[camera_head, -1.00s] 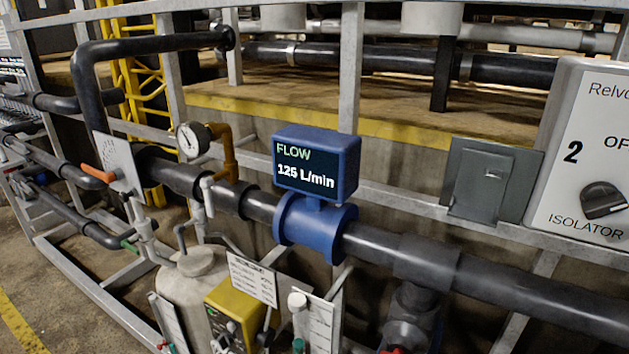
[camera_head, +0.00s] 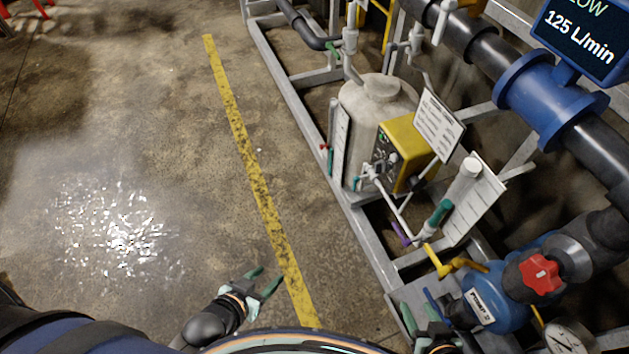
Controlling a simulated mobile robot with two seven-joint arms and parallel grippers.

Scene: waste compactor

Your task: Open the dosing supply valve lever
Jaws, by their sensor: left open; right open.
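A beige dosing tank (camera_head: 366,125) with a yellow pump box (camera_head: 397,148) stands inside the grey frame in the middle. Small levers near it include a purple one (camera_head: 401,234), a teal one (camera_head: 440,212) and a yellow one (camera_head: 438,261). I cannot tell from the labels which is the dosing supply valve lever. My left gripper (camera_head: 264,277) is open and empty over the floor, left of the frame. My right gripper (camera_head: 422,312) is open at the bottom right, below the yellow lever. Its lower part is cut off by the picture edge.
A blue pump body (camera_head: 488,298) and a red knob (camera_head: 540,272) are at the lower right. The blue flow meter (camera_head: 545,100) sits on the dark pipe above. Label plates (camera_head: 478,200) stand among the fittings. The floor (camera_head: 150,150) left of the yellow line is clear.

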